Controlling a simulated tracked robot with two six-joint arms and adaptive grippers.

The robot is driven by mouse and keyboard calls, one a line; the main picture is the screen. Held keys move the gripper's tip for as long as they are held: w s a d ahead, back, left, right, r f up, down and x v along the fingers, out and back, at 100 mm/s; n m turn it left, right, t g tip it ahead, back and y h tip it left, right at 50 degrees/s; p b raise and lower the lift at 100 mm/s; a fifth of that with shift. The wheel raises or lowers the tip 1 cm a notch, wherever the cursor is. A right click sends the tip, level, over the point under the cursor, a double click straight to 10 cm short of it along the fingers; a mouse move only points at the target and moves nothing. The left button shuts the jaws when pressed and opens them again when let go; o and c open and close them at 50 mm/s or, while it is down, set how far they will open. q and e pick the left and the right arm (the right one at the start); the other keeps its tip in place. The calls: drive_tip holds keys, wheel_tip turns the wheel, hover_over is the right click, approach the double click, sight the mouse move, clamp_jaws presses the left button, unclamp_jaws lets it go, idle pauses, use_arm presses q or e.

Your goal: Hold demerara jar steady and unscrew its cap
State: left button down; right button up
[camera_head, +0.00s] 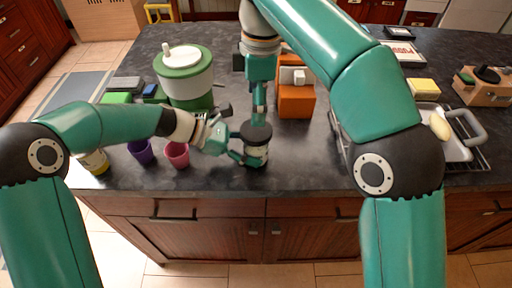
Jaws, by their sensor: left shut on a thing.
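The demerara jar (257,155) stands upright on the dark counter near its front edge. My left gripper (242,157) comes in from the left and is shut on the jar's body below the cap. My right gripper (259,112) points down from above, right over the cap. Its fingertips are small and partly merge with the cap, so I cannot tell whether they touch it or are shut.
Left of the jar stand a pink cup (177,155), a purple cup (142,153) and a large green-and-white container (185,78). An orange block (296,98) is behind the jar. A white tray (455,150) on a rack lies at the right. Counter between jar and rack is clear.

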sight(256, 129)
drive_tip(key=shift+a+r+m+h, duration=0.1)
drive_tip(key=shift+m+h, duration=0.2)
drive_tip(key=shift+f, duration=3.7)
drive_tip(key=c, duration=1.1)
drive_tip(key=n, duration=0.3)
drive_tip(key=shift+c, duration=0.3)
drive_tip(key=n, duration=0.4)
drive_tip(key=shift+w+n, duration=0.1)
drive_tip(key=shift+n, duration=0.2)
drive_tip(key=n, duration=0.6)
drive_tip(key=shift+r, duration=0.2)
